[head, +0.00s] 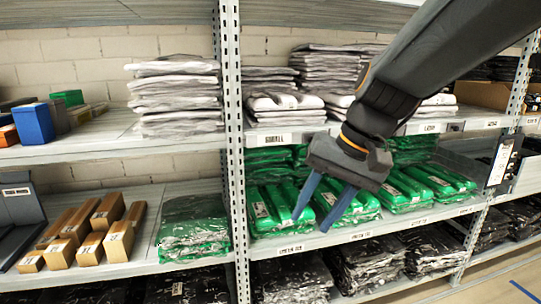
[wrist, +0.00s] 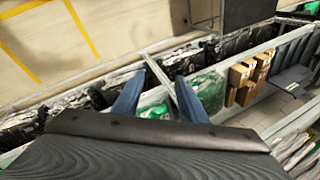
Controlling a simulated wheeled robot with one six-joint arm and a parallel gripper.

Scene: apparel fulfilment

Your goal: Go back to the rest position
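My gripper (head: 322,207) hangs in front of the middle shelf in the head view, reaching in from the upper right. Its two blue fingers are spread apart with nothing between them. In the wrist view my gripper (wrist: 158,92) also shows open and empty, with a shelf upright beyond the gap. Behind the fingers in the head view lie green plastic-wrapped packs (head: 272,208) on the middle shelf. I cannot tell the exact distance between the fingers and the packs.
White folded garments (head: 175,95) are stacked on the upper shelf. A metal post (head: 232,150) divides the rack. Brown boxes (head: 90,247) and a green pack stack (head: 193,228) sit left of it. Black packs (head: 290,278) fill the bottom shelf. Clear floor (wrist: 60,40) with yellow lines shows in the wrist view.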

